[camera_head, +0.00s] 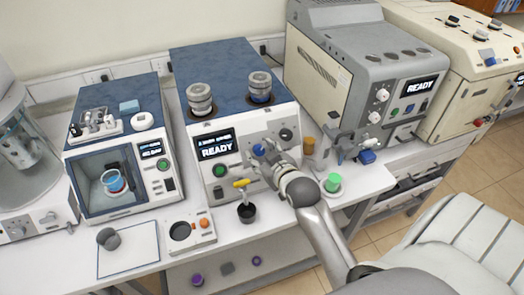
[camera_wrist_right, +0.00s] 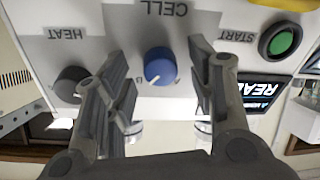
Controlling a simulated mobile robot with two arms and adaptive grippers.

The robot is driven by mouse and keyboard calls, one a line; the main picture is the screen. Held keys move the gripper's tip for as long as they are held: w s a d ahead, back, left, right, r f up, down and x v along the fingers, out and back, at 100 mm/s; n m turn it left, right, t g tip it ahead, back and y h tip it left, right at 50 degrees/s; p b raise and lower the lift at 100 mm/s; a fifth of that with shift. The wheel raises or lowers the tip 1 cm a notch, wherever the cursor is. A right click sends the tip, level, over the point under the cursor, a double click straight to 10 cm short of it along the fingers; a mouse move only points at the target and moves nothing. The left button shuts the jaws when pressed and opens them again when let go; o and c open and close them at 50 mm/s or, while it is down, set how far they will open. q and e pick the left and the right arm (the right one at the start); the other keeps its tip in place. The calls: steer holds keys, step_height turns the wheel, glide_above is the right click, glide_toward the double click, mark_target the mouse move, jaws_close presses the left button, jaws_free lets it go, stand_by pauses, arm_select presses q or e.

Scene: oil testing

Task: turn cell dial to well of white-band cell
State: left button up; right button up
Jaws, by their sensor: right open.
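The blue cell dial (camera_wrist_right: 160,66) sits under the CELL label on the instrument's front, upside down in the wrist view. Its white pointer mark faces lower left there, towards a small letter that looks like B. My right gripper (camera_wrist_right: 158,85) is open, one finger on each side of the dial and apart from it. In the head view the right gripper (camera_head: 264,160) is at the instrument's front panel and partly covers it. Two metal cells stand on the blue top: the left cell (camera_head: 200,98) looks pale-banded, the right cell (camera_head: 260,88) has a blue band. My left gripper is out of view.
The HEAT knob (camera_wrist_right: 70,82) and green START button (camera_wrist_right: 283,41) flank the dial. The display (camera_head: 216,148) reads READY. A yellow-handled item in a black cup (camera_head: 246,212) and a green-topped item on a dish (camera_head: 333,183) stand in front.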

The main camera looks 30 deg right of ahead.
steer(key=shift+w+f, duration=0.15)
steer(key=shift+w, duration=0.2)
steer(key=shift+d, duration=0.1)
steer(key=c, duration=1)
